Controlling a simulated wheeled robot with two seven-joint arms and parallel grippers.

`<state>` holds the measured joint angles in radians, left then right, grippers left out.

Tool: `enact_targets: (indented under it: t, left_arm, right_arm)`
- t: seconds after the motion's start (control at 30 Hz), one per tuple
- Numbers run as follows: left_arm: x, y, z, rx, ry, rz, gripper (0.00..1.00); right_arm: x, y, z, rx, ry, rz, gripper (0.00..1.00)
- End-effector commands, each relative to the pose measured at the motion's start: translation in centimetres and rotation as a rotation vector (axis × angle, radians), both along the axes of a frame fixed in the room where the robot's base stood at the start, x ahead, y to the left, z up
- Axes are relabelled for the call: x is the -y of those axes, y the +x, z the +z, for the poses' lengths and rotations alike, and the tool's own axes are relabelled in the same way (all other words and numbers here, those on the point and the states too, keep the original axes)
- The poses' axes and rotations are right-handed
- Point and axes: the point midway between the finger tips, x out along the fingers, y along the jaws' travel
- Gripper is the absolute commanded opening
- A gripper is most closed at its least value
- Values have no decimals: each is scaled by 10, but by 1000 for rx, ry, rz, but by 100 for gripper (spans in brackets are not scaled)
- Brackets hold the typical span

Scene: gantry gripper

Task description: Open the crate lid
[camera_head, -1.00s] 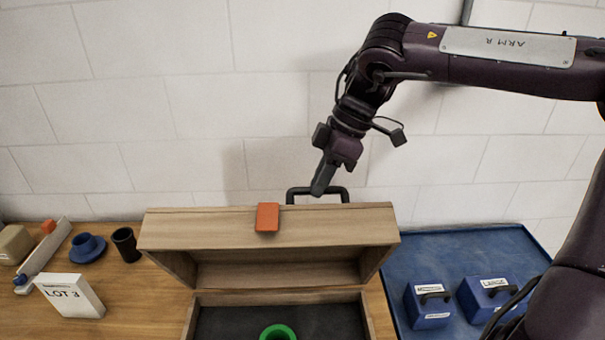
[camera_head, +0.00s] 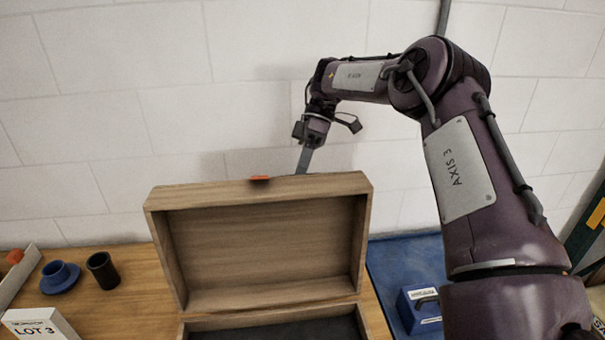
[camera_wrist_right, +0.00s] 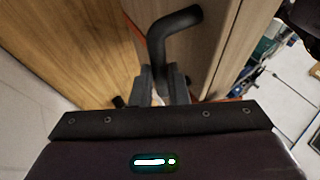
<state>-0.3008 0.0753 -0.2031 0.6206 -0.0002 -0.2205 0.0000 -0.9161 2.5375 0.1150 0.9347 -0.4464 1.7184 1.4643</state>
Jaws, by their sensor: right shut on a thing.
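The wooden crate lid (camera_head: 262,247) stands raised on the crate, its hollow inside facing me in the head view. The crate body (camera_head: 345,308) is below it, with a dark lining, and is cut off by the bottom edge. An orange latch (camera_head: 260,178) shows as a thin strip on the lid's top edge. My right gripper (camera_head: 301,172) is behind the lid's top edge. In the right wrist view my right gripper (camera_wrist_right: 163,98) is shut on the black lid handle (camera_wrist_right: 172,32). The handle is hidden in the head view. My left gripper is not in view.
A blue cup on a saucer (camera_head: 60,276), a dark cup (camera_head: 102,271) and a LOT 3 card (camera_head: 38,325) are left of the crate. A blue mat (camera_head: 400,255) with a blue labelled box (camera_head: 424,312) lies right. A white block wall (camera_head: 160,120) is close behind.

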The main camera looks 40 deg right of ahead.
Motion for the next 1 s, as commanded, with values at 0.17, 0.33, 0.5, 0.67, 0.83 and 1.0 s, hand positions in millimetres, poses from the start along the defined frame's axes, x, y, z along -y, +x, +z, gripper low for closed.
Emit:
enact_targets:
  t: [0.17,0.33,0.5,0.67,0.83,1.0]
  left_arm:
    - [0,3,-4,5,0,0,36]
    - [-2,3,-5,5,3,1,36]
    - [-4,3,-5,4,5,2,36]
    - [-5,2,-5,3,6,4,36]
    - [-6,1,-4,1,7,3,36]
    - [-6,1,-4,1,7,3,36]
  right_arm:
    - [2,0,-15,-37,12,3,0]
    - [2,2,-14,-42,16,3,0]
    - [3,2,-14,-42,15,3,0]
    - [3,2,-14,-42,15,3,19]
    - [3,3,-12,-37,14,2,36]
    - [3,3,-10,-33,15,2,36]
